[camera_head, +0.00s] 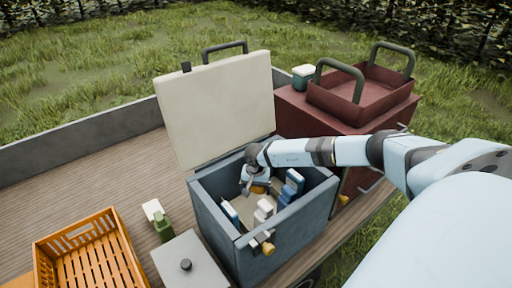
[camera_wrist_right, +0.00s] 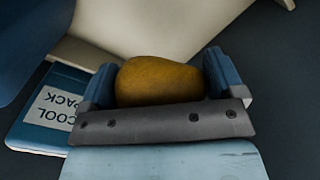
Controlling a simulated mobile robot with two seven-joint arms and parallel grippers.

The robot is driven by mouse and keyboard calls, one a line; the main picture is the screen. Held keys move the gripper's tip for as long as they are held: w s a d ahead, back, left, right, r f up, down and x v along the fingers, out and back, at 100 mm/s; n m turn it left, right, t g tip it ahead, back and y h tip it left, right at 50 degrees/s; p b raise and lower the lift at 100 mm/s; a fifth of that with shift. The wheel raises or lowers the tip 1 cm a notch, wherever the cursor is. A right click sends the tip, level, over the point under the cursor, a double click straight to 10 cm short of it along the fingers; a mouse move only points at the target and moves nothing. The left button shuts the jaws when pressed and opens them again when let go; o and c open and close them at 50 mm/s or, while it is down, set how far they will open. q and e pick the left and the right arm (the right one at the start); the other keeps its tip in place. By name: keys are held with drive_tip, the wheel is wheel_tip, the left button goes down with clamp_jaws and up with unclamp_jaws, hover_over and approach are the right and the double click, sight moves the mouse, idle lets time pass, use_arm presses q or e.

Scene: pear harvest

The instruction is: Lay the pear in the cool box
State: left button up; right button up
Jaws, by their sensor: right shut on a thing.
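The cool box (camera_head: 205,212) is blue-grey and stands on the trailer bed with its cream lid (camera_head: 218,108) raised. My right arm reaches over its right wall, and my right gripper (camera_head: 256,186) is down inside the box. The gripper is shut on the pear (camera_wrist_right: 158,80), which is brown-yellow and sits between the two blue fingers in the right wrist view. A bit of the pear shows below the gripper in the head view. I cannot tell whether the pear touches the floor of the box. My left gripper is not in view.
Inside the box are blue and white cool packs, one of them a labelled cool pack (camera_wrist_right: 42,118) left of the pear. An orange crate (camera_head: 90,262), a green bottle (camera_head: 163,227) and a grey-lidded box (camera_head: 195,265) stand left. A dark red chest (camera_head: 290,115) with a tray (camera_head: 335,103) stands right.

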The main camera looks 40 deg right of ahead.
wheel_tip(320, 180, down, 6)
drive_tip(key=shift+f, duration=0.1)
idle(0.4)
drive_tip(key=shift+f, duration=0.2)
drive_tip(key=o, duration=0.8)
drive_tip(key=shift+r, duration=0.15)
